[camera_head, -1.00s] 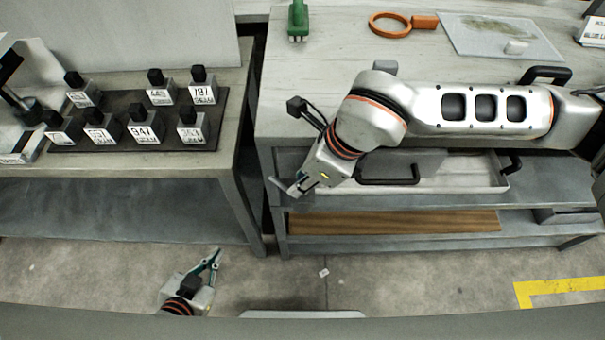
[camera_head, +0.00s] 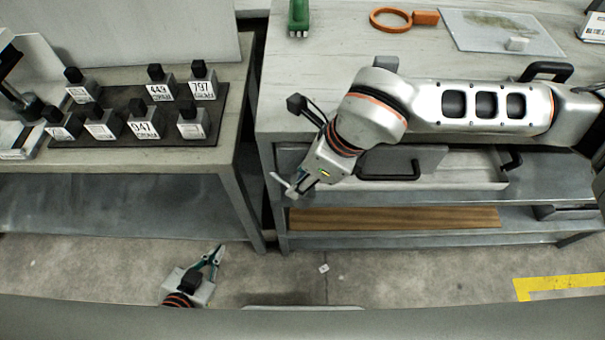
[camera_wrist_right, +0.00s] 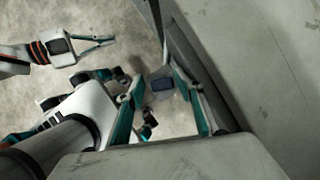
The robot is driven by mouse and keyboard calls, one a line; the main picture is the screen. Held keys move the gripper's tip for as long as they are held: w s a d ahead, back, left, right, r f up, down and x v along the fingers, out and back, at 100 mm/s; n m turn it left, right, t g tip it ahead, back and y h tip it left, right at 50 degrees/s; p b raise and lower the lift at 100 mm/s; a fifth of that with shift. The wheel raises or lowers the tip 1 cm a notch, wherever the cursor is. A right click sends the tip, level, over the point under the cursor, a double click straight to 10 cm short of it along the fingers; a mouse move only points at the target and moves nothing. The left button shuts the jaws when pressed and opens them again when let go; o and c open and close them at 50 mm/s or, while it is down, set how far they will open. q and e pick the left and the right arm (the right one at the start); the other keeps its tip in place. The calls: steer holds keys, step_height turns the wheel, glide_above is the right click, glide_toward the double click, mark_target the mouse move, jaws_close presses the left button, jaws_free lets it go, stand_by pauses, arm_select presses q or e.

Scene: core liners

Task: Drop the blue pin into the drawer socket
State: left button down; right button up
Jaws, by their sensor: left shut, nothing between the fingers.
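My left gripper (camera_head: 214,256) is shut and empty, low over the floor in the head view; it also shows in the right wrist view (camera_wrist_right: 108,40). My right gripper (camera_head: 292,187) is at the left front corner of the right bench, by the drawer (camera_head: 455,172), in the head view. In the right wrist view its teal fingers (camera_wrist_right: 158,82) stand apart.
The left bench (camera_head: 120,160) has a dark rack (camera_head: 215,125) of several labelled, black-topped blocks. The right bench top (camera_head: 330,75) holds a green object (camera_head: 298,18), an orange ring (camera_head: 390,20) and a clear sheet (camera_head: 480,35). A gap separates the benches.

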steer(key=shift+w+d+r, duration=0.2)
steer(key=shift+w+r, duration=0.05)
steer(key=shift+r, duration=0.35)
steer(key=v, duration=1.1)
steer(key=shift+s, duration=0.3)
steer(key=shift+f, duration=0.15)
